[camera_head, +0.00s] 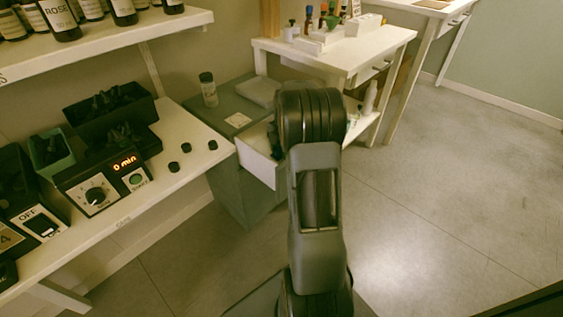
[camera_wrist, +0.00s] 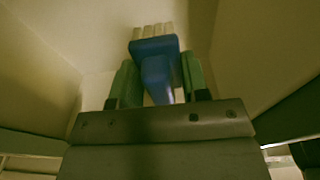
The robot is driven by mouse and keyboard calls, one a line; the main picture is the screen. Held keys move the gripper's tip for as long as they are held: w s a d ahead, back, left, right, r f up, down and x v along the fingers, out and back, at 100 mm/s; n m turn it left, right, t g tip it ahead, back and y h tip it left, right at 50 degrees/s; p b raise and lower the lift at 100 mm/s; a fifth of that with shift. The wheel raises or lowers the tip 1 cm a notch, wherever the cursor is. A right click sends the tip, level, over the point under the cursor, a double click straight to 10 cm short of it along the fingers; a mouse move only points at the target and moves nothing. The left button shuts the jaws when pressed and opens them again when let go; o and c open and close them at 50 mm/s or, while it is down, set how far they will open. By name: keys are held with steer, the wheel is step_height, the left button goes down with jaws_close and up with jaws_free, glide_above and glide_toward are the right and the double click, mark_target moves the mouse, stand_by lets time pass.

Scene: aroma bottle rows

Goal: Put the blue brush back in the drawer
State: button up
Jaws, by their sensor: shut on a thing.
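The blue brush (camera_wrist: 155,62) shows in the wrist view, with a blue handle and head and pale bristles at its far end. My gripper (camera_wrist: 158,82) is shut on its handle, with one green finger on each side. Pale walls of the drawer (camera_wrist: 35,68) surround the brush in that view. In the head view the open drawer (camera_head: 256,165) sticks out of a grey-green cabinet (camera_head: 232,200). My arm hides the gripper, the brush and much of the drawer there. I cannot tell whether the bristles touch the drawer.
A bottle (camera_head: 208,90) and a white stack (camera_head: 262,91) stand on the cabinet top. A shelf with a timer device (camera_head: 98,192) and small black caps (camera_head: 185,148) is at left. A white table (camera_head: 345,55) stands behind. The floor at right is clear.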

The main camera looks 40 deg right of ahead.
steer(key=shift+f+b, duration=0.95)
steer(key=shift+f, duration=1.45)
steer(key=shift+f, duration=0.1)
steer(key=o, duration=0.9)
